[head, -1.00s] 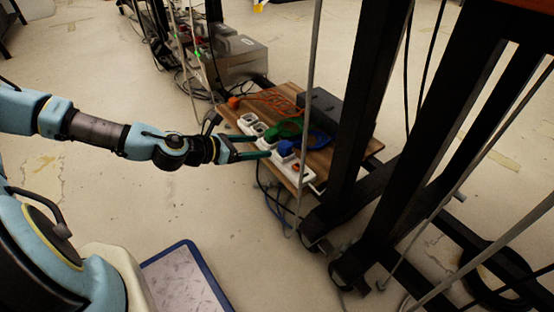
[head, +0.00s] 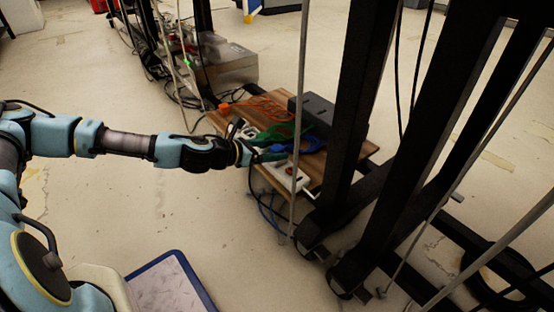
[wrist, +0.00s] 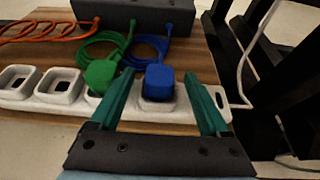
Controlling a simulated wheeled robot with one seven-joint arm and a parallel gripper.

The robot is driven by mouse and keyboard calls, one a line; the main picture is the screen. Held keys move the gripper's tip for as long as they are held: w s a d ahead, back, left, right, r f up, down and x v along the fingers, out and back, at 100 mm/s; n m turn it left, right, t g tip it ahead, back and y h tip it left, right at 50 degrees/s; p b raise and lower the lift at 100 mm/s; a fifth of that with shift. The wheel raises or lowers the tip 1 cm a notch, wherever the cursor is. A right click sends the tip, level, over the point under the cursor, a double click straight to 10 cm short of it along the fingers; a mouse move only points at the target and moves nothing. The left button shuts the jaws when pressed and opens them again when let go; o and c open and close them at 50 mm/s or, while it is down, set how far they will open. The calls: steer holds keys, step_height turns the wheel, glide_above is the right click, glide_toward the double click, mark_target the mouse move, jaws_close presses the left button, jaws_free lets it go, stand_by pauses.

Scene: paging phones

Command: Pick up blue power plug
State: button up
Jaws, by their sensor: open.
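The blue power plug (wrist: 159,82) sits in a white power strip (wrist: 50,101) on a wooden board, with its blue cord coiled behind it. In the wrist view my gripper (wrist: 165,85) is open, with one green finger on each side of the blue plug. I cannot tell whether either finger touches it. The left finger lies between the blue plug and a green plug (wrist: 101,74). In the head view the blue plug (head: 279,150) is partly hidden by my gripper (head: 272,153).
A dark grey box (wrist: 135,13) stands behind the plugs. An orange cord (wrist: 45,30) lies at the back left. Black rack posts (head: 360,100) and a thin grey pole (head: 300,100) stand close by on the right. Open floor lies to the left.

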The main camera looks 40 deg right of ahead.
steer(key=shift+x, duration=1.05)
jaws_close()
